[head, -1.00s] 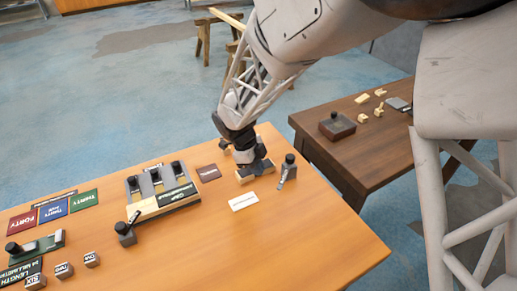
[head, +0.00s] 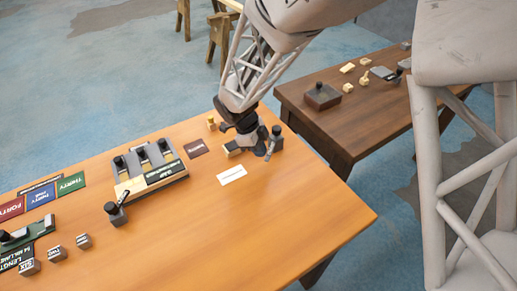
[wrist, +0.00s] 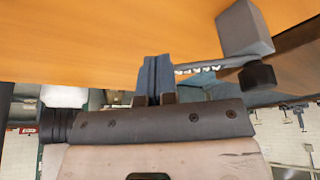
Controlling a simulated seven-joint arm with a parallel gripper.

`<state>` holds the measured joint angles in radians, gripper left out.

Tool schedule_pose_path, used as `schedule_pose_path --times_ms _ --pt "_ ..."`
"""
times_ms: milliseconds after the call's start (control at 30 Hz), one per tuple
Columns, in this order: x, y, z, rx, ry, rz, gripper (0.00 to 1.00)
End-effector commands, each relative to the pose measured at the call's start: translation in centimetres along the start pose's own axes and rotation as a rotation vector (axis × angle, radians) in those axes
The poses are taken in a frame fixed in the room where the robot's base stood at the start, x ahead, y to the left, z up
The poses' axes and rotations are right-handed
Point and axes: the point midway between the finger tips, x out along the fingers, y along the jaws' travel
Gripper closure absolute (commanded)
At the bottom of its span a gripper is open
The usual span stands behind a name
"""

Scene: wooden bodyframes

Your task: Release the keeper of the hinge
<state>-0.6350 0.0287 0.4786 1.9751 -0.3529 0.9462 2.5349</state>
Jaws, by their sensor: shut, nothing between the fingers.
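The keeper beside the hinge looks like a small grey clamp (head: 277,133) with a black knob and a thin metal lever, near the table's far right. In the wrist view the grey clamp block (wrist: 243,28) is at the upper right, its lever running left towards my fingers. My gripper (head: 260,150) is low over the table, just left of the clamp. In the wrist view its fingers (wrist: 155,78) are together and empty, close to the lever's end; I cannot tell whether they touch it. A small block (head: 232,148), probably the hinge, sits left of my gripper, partly hidden by it.
A fixture with several black knobs (head: 150,170) stands to the left, with a similar clamp (head: 116,213) before it. A white label (head: 232,175) lies in front of the hinge. A dark side table (head: 365,112) stands behind right. The front right tabletop is clear.

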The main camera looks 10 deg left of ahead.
Motion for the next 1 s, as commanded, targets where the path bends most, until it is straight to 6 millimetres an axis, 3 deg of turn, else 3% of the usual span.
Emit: schedule_pose_path --times_ms 667,1000 --pt "0.4 0.2 -0.8 -0.082 0.001 -0.032 1.00" --pt "1.0 0.5 -2.4 -0.232 0.001 -0.093 1.00"
